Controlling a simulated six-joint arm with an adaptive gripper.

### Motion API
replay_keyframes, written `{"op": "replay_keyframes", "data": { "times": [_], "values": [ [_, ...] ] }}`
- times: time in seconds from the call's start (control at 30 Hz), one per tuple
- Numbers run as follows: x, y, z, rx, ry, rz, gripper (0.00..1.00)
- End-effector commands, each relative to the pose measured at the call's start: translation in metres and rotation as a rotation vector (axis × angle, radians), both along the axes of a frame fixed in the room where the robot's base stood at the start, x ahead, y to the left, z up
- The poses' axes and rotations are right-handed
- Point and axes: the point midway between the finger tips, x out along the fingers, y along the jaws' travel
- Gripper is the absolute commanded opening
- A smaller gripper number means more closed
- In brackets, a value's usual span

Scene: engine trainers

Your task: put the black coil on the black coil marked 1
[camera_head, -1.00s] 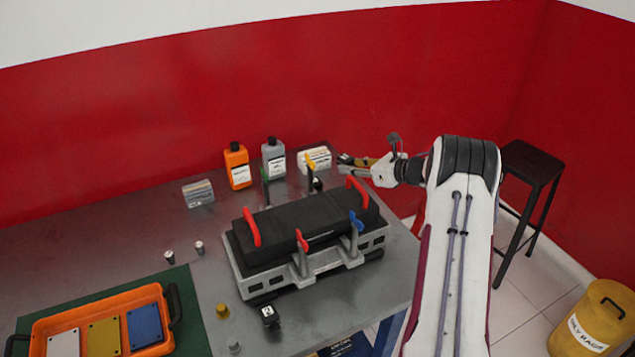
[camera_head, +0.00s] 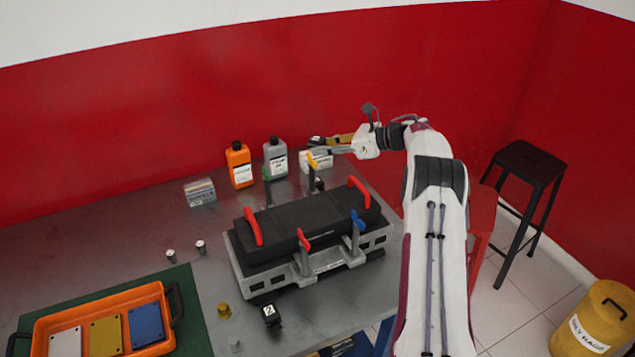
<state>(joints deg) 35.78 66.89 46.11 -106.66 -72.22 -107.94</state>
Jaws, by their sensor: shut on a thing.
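My gripper (camera_head: 327,144) is at the back right, above and in front of the white labelled box, its fingers pointing left. It is shut on a small dark thing (camera_head: 316,140) at the fingertips, which looks like the black coil; the fingers hide part of it. A black coil (camera_head: 270,314) with a white label, which seems to read 2, stands on the table in front of the engine block.
The engine block (camera_head: 330,262) with black cover, red handles and coloured clamps fills the table's middle right. Orange bottle (camera_head: 239,166), grey bottle (camera_head: 275,160) and white box (camera_head: 318,160) stand behind it. An orange tray (camera_head: 105,335) lies front left.

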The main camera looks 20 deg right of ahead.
Motion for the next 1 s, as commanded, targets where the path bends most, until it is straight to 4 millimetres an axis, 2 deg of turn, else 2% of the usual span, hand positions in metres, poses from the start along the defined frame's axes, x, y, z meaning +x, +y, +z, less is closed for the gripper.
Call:
{"op": "replay_keyframes", "data": {
  "times": [0.2,0.87,1.0],
  "values": [
    [-0.006,0.005,0.015,0.001,-0.003,0.043,0.00],
    [-0.009,0.009,0.014,0.005,-0.004,0.044,0.00],
    [-0.009,0.009,0.008,0.005,-0.003,0.045,0.00]
  ]
}}
